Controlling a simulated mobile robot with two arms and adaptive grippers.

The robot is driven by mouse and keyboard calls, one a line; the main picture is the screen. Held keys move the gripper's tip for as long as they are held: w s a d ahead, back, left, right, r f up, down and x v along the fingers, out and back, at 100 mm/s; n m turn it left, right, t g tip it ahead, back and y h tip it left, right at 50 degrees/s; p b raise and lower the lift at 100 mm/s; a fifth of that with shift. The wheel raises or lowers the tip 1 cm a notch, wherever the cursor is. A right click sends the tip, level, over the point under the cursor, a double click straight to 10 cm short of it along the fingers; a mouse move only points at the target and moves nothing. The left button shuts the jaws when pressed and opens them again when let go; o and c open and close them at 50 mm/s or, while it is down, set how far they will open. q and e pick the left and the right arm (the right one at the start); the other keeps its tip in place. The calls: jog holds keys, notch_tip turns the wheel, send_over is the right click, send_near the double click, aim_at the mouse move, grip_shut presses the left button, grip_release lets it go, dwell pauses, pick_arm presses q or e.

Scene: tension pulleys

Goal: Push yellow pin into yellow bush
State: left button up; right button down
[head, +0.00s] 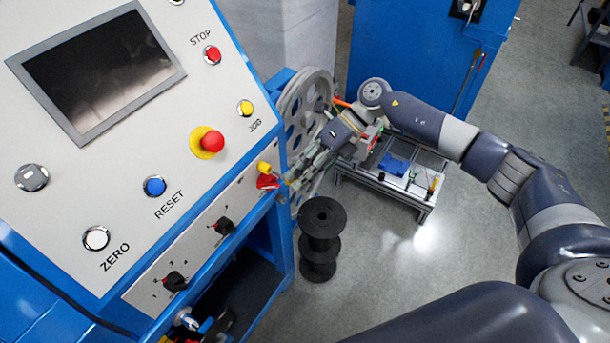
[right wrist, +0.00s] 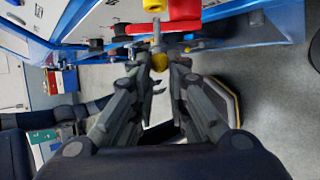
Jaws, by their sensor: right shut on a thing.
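My right gripper (right wrist: 160,64) is shut on the yellow pin (right wrist: 159,62). In the right wrist view the pin's yellow end sits between the fingertips and a grey metal shaft points up the picture toward red and yellow parts on the blue machine. The yellow bush (right wrist: 154,5) shows at the top edge, close to the shaft's tip; I cannot tell whether they touch. In the head view the gripper (head: 291,177) is at the side of the control cabinet, just right of the yellow bush (head: 264,168). The pin is too small to make out there. My left gripper is in neither view.
A red part (head: 267,182) sits just below the yellow bush. A large grey pulley wheel (head: 290,103) stands behind my gripper. Black spools (head: 322,217) stand below on the floor, and a low metal-framed cart (head: 425,205) is to the right. Open floor lies beyond the spools.

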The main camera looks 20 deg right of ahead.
aim_at(278, 174)
jog(key=shift+w+a+r, duration=0.1)
dwell(0.7)
jog(key=shift+b, duration=0.6)
dwell(0.5)
jog(key=shift+w+a, duration=0.1)
jog(key=shift+w, duration=0.05)
jog(key=shift+w+a+b, duration=0.8)
jog(key=shift+w+b, duration=0.2)
jog(key=shift+w, duration=0.05)
jog(key=shift+w+a, duration=0.15)
jog(key=shift+a, duration=0.05)
dwell(0.4)
jog(key=shift+w+r+b, duration=0.15)
jog(key=shift+b, duration=0.2)
dwell(0.7)
jog(key=c, duration=1.7)
grip_release()
jog(key=shift+a, duration=0.1)
jog(key=shift+o, duration=1.2)
jog(key=shift+w+a, duration=0.15)
jog(key=shift+o, duration=1.2)
